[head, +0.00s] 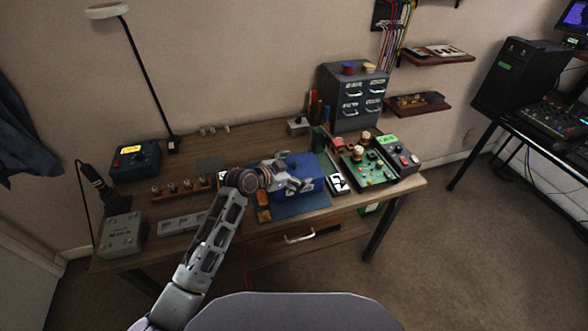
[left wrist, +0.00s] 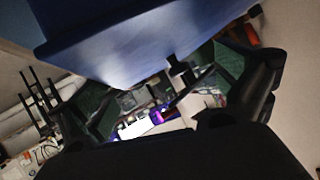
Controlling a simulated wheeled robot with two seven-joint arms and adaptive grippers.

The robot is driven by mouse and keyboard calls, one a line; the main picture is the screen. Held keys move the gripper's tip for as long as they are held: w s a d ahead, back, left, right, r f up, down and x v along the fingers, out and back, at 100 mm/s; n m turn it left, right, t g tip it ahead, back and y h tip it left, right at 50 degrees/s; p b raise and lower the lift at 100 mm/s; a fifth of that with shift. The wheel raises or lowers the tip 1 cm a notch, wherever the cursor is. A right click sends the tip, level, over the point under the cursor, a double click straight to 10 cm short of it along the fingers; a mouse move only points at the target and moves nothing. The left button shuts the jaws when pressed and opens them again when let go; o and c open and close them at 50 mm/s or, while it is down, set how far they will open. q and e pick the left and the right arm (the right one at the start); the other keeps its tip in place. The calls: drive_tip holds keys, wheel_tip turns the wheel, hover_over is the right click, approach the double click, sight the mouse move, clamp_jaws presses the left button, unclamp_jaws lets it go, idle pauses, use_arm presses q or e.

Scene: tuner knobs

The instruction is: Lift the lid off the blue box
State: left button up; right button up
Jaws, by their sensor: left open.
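The blue box (head: 308,169) stands on a blue-grey mat (head: 300,207) right of the middle of the wooden desk. Its blue top looks in place, with a small dark knob on it. My left gripper (head: 296,183) is at the box's front left side in the head view and hides part of it. In the left wrist view a blue surface (left wrist: 150,40) of the box fills the top, close to the open fingers (left wrist: 150,100). A small dark piece (left wrist: 180,70) shows at its edge. Whether the fingers touch the box I cannot tell. My right gripper is not in view.
A green circuit board (head: 372,172) with knobs and a small black-and-white device (head: 339,183) are right of the box. A grey drawer cabinet (head: 352,98) stands behind. A knob rack (head: 180,187) and a grey tray (head: 183,224) lie to the left. An orange item (head: 263,213) is near my wrist.

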use_arm(q)
drive_tip(key=shift+w+d+f, duration=0.1)
drive_tip(key=shift+c, duration=0.6)
drive_tip(key=c, duration=1)
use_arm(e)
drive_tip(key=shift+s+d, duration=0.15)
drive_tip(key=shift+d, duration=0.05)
